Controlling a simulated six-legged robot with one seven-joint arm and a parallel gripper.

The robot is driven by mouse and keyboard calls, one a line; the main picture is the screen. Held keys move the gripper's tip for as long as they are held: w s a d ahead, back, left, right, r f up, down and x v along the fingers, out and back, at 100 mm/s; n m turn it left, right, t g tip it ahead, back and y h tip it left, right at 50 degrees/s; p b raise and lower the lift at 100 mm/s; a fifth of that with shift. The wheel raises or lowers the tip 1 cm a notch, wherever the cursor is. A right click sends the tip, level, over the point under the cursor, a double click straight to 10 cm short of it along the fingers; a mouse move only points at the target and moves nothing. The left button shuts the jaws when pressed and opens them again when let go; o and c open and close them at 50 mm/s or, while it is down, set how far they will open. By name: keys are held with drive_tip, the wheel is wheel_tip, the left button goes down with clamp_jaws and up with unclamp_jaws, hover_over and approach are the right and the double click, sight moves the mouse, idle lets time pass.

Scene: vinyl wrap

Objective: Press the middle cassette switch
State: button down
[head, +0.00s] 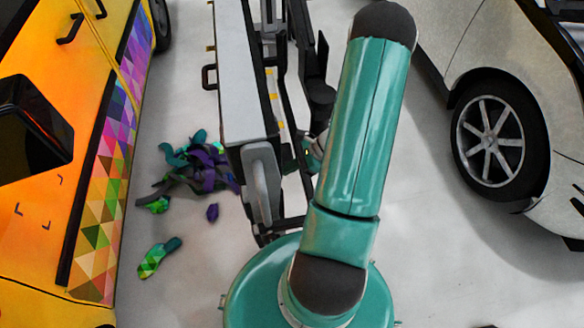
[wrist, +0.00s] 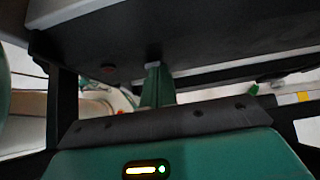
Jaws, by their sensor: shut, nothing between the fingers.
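In the wrist view my gripper (wrist: 154,72) shows as short green fingers, shut and empty. Their tips are close against the lower part of a dark panel (wrist: 210,45); I cannot tell whether they touch it. A small dull red round spot (wrist: 108,68) sits on the panel left of the fingertips. It may be a switch, but it is too dim to be sure. I cannot pick out a middle cassette switch, and the fingers may hide it. In the head view a long grey-topped machine (head: 243,70) stands left of my arm; my gripper cannot be made out there.
A yellow vehicle (head: 60,150) with a coloured triangle pattern stands at the left. A white car (head: 480,60) stands at the right. Wrap scraps (head: 205,165) lie on the floor left of the machine. The pale floor (head: 450,270) is clear at lower right.

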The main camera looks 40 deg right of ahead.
drive_tip(key=shift+r, duration=0.1)
drive_tip(key=shift+w+a+r, duration=0.1)
drive_tip(key=shift+r, duration=0.05)
drive_tip(key=shift+r, duration=0.65)
